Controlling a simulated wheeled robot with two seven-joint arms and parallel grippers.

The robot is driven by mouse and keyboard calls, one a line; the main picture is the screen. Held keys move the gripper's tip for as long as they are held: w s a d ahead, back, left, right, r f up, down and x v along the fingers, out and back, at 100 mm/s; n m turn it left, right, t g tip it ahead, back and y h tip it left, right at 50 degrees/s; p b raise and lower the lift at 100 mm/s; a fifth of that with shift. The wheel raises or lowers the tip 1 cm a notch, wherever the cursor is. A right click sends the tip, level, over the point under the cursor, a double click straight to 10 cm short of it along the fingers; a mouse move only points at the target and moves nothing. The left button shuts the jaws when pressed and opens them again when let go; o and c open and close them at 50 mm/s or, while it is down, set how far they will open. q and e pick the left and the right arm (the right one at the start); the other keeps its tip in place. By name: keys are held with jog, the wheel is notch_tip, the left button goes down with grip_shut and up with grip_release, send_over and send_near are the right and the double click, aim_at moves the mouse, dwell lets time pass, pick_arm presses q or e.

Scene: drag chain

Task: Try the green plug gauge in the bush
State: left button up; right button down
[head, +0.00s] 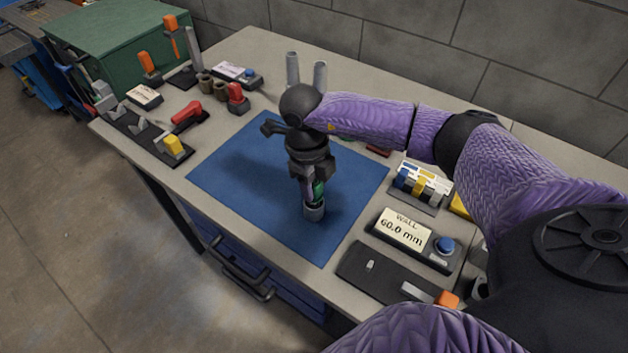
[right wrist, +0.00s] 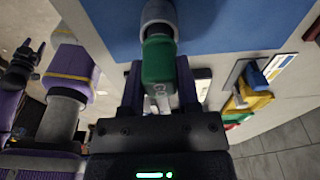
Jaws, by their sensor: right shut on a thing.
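My right gripper (head: 314,181) is over the blue mat and shut on the green plug gauge (head: 319,190), which points down. The gauge's green handle (right wrist: 158,60) also shows between the fingers in the right wrist view. Its lower end meets a grey bush (head: 314,212) standing on the mat. The bush's round rim (right wrist: 158,8) shows at the top of the wrist view, in line with the handle. How deep the gauge sits in the bush is hidden.
A blue mat (head: 230,170) is mostly clear around the bush. Right of it stand a colored block rack (head: 422,186), a "WALL 60.0 mm" display (head: 404,229) and a dark tray (head: 375,272).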

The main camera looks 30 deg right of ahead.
notch_tip(320, 180, up, 2)
jog(key=shift+r+p, duration=0.1)
jog(key=shift+p, duration=0.65)
jog(key=shift+r+p, duration=0.7)
jog(key=shift+r, duration=0.15)
jog(key=shift+r+p, duration=1)
jog(key=shift+r, duration=0.25)
